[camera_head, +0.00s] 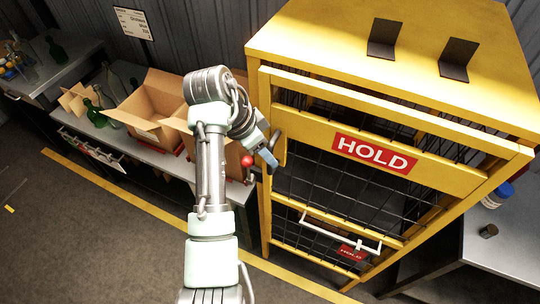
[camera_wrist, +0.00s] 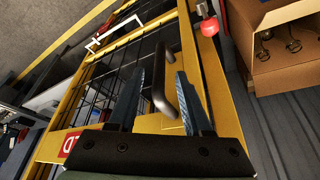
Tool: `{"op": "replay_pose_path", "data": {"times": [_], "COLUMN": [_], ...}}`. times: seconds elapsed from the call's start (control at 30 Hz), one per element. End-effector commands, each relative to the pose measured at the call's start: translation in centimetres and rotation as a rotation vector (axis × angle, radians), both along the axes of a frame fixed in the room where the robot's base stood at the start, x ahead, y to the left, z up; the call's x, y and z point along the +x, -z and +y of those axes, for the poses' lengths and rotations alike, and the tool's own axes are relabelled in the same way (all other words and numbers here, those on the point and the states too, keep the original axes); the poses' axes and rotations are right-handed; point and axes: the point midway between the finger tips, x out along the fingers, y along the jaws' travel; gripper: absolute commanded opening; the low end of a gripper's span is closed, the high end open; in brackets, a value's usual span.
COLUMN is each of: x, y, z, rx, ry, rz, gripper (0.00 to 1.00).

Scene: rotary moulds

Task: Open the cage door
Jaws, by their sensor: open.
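The yellow cage (camera_head: 395,93) stands at the right in the head view, with a red HOLD sign (camera_head: 374,155) on its dark mesh door (camera_head: 340,190). I cannot tell for sure whether the door is fully shut. In the wrist view a dark bar handle (camera_wrist: 160,88) stands out from the door's yellow frame. My gripper (camera_head: 268,158) is at the left edge of the door. In the wrist view my gripper (camera_wrist: 160,72) is open, with one finger on each side of the handle. Contact is not clear. A red knob (camera_head: 247,160) sits beside the gripper; it also shows in the wrist view (camera_wrist: 209,27).
A lower mesh panel has a white bar handle (camera_head: 340,232). A bench (camera_head: 110,138) with an open cardboard box (camera_head: 150,103) and green bottles stands left of the cage. A grey table (camera_head: 500,245) stands right. The floor (camera_head: 90,235) in front is clear.

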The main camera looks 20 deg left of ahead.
Motion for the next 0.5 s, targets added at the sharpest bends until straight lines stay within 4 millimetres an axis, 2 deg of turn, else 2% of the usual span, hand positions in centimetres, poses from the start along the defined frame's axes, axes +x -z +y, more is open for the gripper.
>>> {"op": "replay_pose_path", "data": {"times": [0.23,0.5], "x": [0.9,1.1], "y": [2.7,3.3], "z": [-0.8,-0.9], "rx": [-0.001,0.001], "ry": [0.002,0.001], "rz": [0.002,-0.001], "gripper": [0.50,0.50]}}
